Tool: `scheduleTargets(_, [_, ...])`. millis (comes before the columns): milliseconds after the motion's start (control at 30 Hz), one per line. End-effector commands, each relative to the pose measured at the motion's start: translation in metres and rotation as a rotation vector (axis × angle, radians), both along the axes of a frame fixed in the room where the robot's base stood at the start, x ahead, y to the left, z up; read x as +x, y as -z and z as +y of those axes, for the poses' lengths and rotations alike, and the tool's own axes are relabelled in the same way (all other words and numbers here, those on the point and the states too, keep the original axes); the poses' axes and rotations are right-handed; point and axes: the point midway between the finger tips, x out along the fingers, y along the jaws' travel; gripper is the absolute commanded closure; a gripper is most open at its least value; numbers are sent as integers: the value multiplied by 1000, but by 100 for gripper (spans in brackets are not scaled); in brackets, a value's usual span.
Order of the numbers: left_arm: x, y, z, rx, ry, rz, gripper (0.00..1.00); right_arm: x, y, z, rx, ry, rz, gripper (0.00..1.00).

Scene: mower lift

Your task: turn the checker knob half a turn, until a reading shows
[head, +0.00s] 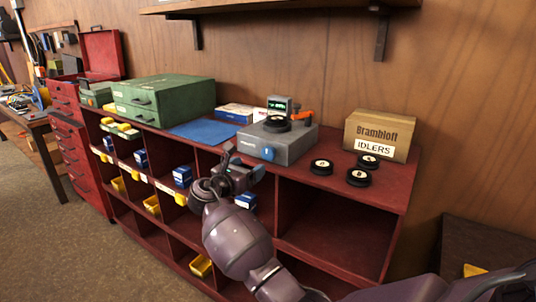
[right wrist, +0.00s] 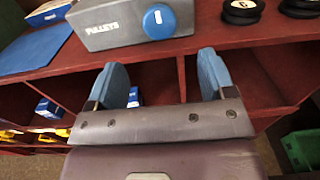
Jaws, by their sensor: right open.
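The checker is a grey box (head: 283,144) on the red bench top, lettered "PULLEYS" in the right wrist view (right wrist: 118,27). Its round blue knob (head: 269,153) is on the front face, and shows a short white mark, near upright, in the right wrist view (right wrist: 159,22). A black pulley (head: 277,124) lies on top of the box. A small display (head: 279,103) stands behind it, its content too small to read. My right gripper (head: 244,170) is open and empty before the bench, its blue fingers (right wrist: 162,76) short of the knob and apart from it. My left gripper is out of view.
Several black pulleys (head: 321,167) lie right of the checker, before a cardboard "IDLERS" box (head: 381,135). A blue mat (head: 205,131) and green case (head: 163,100) are to the left. Red cubbies with blue and yellow bins (head: 182,176) lie below the bench top.

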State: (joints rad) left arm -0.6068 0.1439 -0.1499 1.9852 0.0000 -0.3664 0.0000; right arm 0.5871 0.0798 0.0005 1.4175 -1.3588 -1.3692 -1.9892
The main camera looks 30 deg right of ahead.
Motion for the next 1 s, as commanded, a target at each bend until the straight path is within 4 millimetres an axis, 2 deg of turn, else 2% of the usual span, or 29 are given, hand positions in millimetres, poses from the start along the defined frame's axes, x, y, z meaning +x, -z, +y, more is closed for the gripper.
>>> scheduleTargets(167, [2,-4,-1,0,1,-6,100,7,-1,-19,-1,2,-2,24])
scheduleTargets(600, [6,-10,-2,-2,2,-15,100,34,-1,-83,0,0,-2,24])
scheduleTargets(800, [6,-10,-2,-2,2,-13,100,40,-1,-95,2,-2,-4,24])
scheduleTargets(1000, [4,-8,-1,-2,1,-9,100,40,-1,-98,2,-2,-4,24])
